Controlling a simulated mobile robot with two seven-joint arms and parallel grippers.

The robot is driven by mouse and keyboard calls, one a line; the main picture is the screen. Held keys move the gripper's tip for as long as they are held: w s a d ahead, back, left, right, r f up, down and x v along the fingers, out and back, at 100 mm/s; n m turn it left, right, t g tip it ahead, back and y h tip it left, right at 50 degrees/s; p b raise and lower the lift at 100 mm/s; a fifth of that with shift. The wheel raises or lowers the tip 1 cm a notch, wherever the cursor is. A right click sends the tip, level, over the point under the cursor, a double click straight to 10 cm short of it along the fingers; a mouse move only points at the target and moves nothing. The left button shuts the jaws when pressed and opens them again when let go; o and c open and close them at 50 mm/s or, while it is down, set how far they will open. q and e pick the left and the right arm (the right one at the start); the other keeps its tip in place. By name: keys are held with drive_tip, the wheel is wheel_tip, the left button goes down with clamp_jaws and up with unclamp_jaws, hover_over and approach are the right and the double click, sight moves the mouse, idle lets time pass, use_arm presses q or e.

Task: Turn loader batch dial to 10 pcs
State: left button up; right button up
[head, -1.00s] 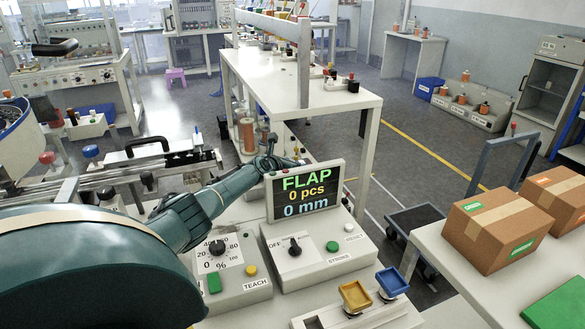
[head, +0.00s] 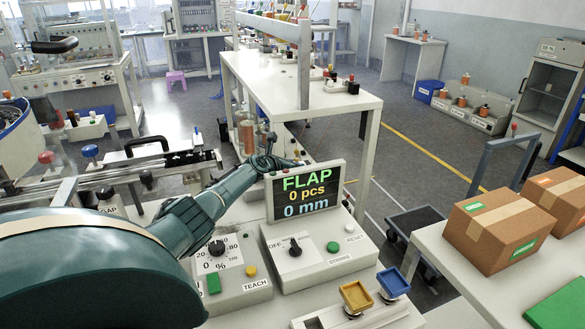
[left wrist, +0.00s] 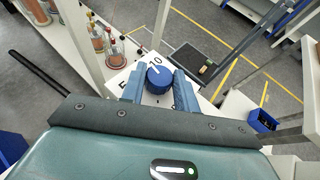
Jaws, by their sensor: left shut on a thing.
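In the left wrist view a round blue dial (left wrist: 158,77) stands on a white panel. A printed 10 (left wrist: 155,60) shows just beyond it, and part of a letter shows to its left. My left gripper (left wrist: 159,88) has one blue finger on each side of the dial and is shut on it. I cannot tell where the dial's pointer stands. In the head view my left arm (head: 200,215) reaches from the left toward the area behind the display (head: 305,192), which reads FLAP, 0 pcs, 0 mm. The dial is not distinguishable there. My right gripper is not in view.
In front of the arm is a box with a percent knob (head: 216,247) and a TEACH button. Beside it is a box with an OFF-marked knob (head: 295,247) and a green button. Yellow (head: 355,295) and blue trays stand nearer. Cardboard boxes (head: 495,230) lie on the right table.

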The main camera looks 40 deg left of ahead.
use_arm(q)
drive_tip(key=shift+m+h+b, duration=0.4)
drive_tip(key=shift+b, duration=0.1)
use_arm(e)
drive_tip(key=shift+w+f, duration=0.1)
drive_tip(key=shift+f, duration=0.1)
use_arm(q)
drive_tip(key=o, duration=1)
drive_tip(key=shift+c, duration=0.2)
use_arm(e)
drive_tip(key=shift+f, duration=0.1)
use_arm(q)
wheel_tip(320, 180, up, 9)
drive_tip(key=p, duration=0.5)
drive_tip(key=shift+r, duration=0.5)
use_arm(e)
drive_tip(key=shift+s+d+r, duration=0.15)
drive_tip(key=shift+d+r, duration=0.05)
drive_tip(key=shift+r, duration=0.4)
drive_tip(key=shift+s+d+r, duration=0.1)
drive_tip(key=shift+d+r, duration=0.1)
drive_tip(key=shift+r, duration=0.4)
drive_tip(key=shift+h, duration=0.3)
